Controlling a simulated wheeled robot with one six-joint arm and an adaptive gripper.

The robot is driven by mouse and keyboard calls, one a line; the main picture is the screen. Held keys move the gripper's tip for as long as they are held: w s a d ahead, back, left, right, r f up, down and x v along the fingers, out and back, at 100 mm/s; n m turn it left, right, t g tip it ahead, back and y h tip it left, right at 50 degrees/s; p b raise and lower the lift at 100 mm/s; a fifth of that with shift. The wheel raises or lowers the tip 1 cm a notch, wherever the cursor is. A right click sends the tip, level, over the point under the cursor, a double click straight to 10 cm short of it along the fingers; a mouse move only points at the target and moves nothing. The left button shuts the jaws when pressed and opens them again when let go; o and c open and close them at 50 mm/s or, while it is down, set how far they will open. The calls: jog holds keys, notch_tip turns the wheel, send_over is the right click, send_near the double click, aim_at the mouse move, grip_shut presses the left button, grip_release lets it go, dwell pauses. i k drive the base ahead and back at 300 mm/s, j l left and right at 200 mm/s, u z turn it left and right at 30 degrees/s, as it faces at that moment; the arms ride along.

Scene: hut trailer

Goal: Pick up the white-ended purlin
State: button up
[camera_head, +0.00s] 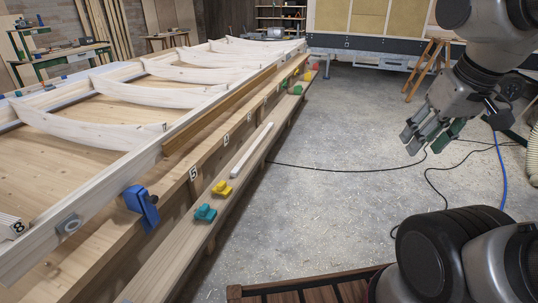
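A long pale, whitish bar (251,150) lies along the low side ledge of the timber frame, beyond the yellow clamp. A longer brown wooden strip (220,110) lies along the frame's upper edge. At the far left, a pale timber end (12,226) marked "8" shows. I cannot tell for sure which of these is the white-ended purlin. My gripper (425,142) hangs at the right, above the floor and well clear of the frame. Its fingers look apart, with nothing between them.
Blue (142,206), teal (206,213) and yellow (221,188) clamps sit along the frame's near side. Green (297,90) and red (307,75) pieces are farther along. Cables (350,170) cross the open concrete floor. A wooden sawhorse (427,65) stands at the back.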

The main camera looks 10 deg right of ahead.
aim_at(240, 166)
jog(key=i+j+u, duration=0.1)
jog(key=i, duration=0.45)
jog(key=i+l+u, duration=0.2)
jog(key=i+l, duration=0.15)
jog(key=i+l+u, duration=0.15)
jog(key=i+l, duration=0.3)
jog(key=i+l+u, duration=0.2)
jog(key=i+l, duration=0.25)
jog(key=i+l+u, duration=0.15)
jog(key=i+l, duration=0.3)
jog(key=i+l+u, duration=0.2)
jog(key=i+l, duration=0.15)
jog(key=l, duration=0.35)
